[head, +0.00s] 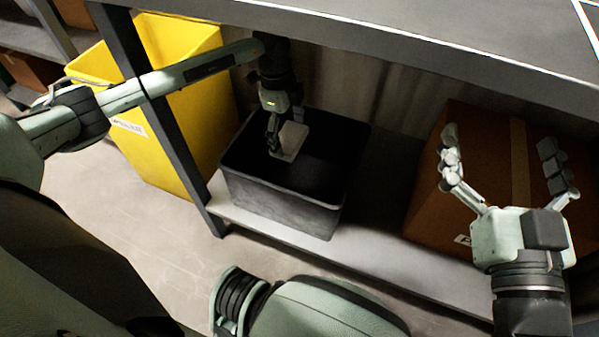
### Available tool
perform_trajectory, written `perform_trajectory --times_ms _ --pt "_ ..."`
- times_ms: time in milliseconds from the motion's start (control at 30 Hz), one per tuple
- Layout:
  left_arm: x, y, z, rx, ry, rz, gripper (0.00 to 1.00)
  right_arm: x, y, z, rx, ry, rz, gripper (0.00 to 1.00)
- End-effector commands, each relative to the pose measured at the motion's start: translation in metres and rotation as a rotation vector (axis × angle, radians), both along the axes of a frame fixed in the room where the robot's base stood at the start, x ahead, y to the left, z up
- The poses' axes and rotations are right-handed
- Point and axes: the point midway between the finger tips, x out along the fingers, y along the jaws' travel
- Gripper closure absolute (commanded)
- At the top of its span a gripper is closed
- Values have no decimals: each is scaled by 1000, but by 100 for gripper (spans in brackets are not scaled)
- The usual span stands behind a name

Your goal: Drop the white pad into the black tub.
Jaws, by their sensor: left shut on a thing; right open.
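The white pad (291,141) is a small pale rectangle, tilted, at the mouth of the black tub. My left gripper (274,143) is shut on the pad's left side and points down over the tub. The black tub (283,205) is a dark open bin on a low shelf under the table; its inside is dark and no contents can be made out. I cannot tell how far below the rim the pad hangs. My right gripper (504,150) is open and empty, in front of the cardboard box at the right.
A tall yellow bin (170,135) stands left of the tub, behind a dark table leg (165,110). A cardboard box (428,205) sits on the low shelf (380,238) at the right. The grey tabletop (400,35) overhangs the tub. Floor at the lower left is clear.

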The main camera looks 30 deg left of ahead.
Motion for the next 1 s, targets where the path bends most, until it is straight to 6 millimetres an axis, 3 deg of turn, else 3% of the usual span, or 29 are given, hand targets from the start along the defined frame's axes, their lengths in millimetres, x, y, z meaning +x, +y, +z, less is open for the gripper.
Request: perform_trajectory --times_ms 300,333,367,733,1000 --pt "0 0 0 0 0 0 34 0 1 2 5 -8 2 0" --pt "0 0 0 0 0 0 3 0 1 2 5 -8 2 0" --pt "0 0 0 0 0 0 0 0 1 2 5 -8 2 0" --pt "0 0 3 0 -1 0 0 0 0 1 4 -5 1 0" --pt "1 5 43 0 -3 -1 0 0 0 1 4 -6 1 0"
